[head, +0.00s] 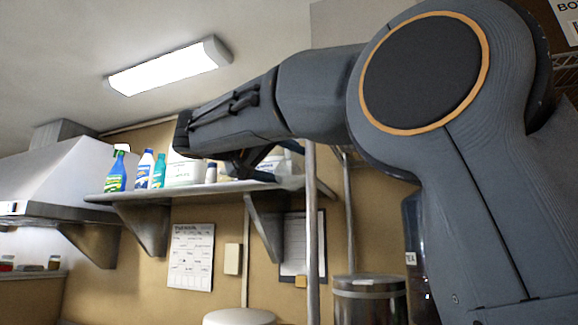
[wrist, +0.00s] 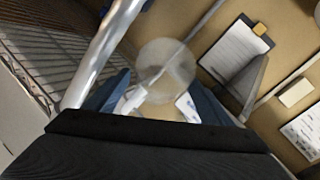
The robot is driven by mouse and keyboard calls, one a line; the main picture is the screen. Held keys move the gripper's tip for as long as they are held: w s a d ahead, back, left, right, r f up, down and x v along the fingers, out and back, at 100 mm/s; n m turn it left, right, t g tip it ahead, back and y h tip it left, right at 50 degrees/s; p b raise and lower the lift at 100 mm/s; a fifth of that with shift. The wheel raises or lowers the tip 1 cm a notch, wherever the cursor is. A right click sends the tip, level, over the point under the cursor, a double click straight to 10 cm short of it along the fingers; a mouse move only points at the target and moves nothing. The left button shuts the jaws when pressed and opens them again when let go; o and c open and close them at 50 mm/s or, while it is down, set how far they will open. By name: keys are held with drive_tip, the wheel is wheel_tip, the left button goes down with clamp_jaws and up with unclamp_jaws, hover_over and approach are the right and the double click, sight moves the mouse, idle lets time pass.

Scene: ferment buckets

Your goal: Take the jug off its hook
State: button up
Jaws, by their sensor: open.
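My gripper (head: 250,162) is raised near the shelf in the head view, its fingers partly behind my arm. In the wrist view my gripper (wrist: 160,98) is open, with a blue finger on each side. A clear, round vessel (wrist: 165,65) with whitish parts below it shows between and beyond the fingers; it may be the jug, but I cannot be sure. I cannot tell whether the fingers touch it. No hook is clearly visible in either view.
A wall shelf (head: 215,188) holds several bottles, including a blue one (head: 117,172), and white containers. A metal post (head: 312,230) stands close to the gripper. A wire rack (wrist: 35,60) is at left in the wrist view. A clipboard (wrist: 235,52) hangs on the wall.

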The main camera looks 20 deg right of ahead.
drive_tip(key=p+x, duration=0.3)
drive_tip(key=x, duration=0.2)
drive_tip(key=shift+w+d+f+p, duration=0.1)
drive_tip(key=shift+w+d+p, duration=0.2)
drive_tip(key=shift+d+p, duration=0.1)
drive_tip(key=c, duration=0.8)
